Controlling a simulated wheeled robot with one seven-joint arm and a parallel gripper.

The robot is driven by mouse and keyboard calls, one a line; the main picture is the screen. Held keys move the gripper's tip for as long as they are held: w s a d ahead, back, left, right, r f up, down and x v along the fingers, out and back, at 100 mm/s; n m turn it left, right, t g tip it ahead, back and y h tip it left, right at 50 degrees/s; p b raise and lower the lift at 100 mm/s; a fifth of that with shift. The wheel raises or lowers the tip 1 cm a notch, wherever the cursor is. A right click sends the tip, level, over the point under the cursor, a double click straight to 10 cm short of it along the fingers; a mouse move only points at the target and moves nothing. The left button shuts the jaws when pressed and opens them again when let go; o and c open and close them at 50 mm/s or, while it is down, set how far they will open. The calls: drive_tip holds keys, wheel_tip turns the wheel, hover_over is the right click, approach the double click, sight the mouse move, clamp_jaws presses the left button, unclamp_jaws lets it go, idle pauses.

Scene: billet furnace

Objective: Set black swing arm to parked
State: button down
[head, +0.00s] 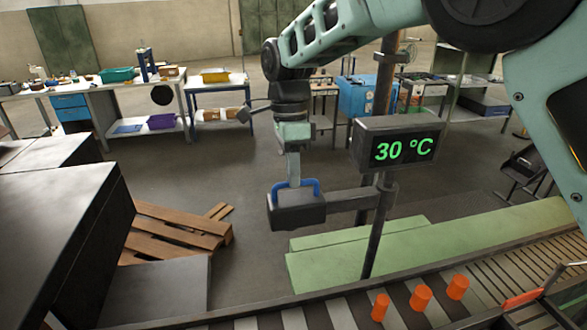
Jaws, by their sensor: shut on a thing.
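The black swing arm (349,200) reaches left from a dark upright post (382,215) in the head view. Its outer end is a dark block (297,212) with a blue handle (315,186) on top. My gripper (293,183) comes down from above and is shut on the blue handle. The fingertips partly hide the handle's middle. A black display (398,142) reading 30 °C in green is on the post above the swing arm. No parked mark is visible.
A wooden pallet (178,235) and dark cabinets (68,215) are at left. Workbenches (130,85) line the back. Floor left of the block is clear.

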drive_tip(key=shift+w+d+r, duration=0.1)
drive_tip(key=shift+w+r, duration=0.05)
drive_tip(key=shift+w, duration=0.1)
drive_tip(key=c, duration=1.5)
unclamp_jaws()
drive_tip(key=shift+w, duration=0.1)
drive_tip(key=v, duration=0.8)
drive_tip(key=b+v, duration=0.1)
drive_tip(key=v, duration=0.8)
drive_tip(key=shift+s+r, duration=0.15)
drive_tip(key=shift+s, duration=0.05)
drive_tip(key=shift+b, duration=0.3)
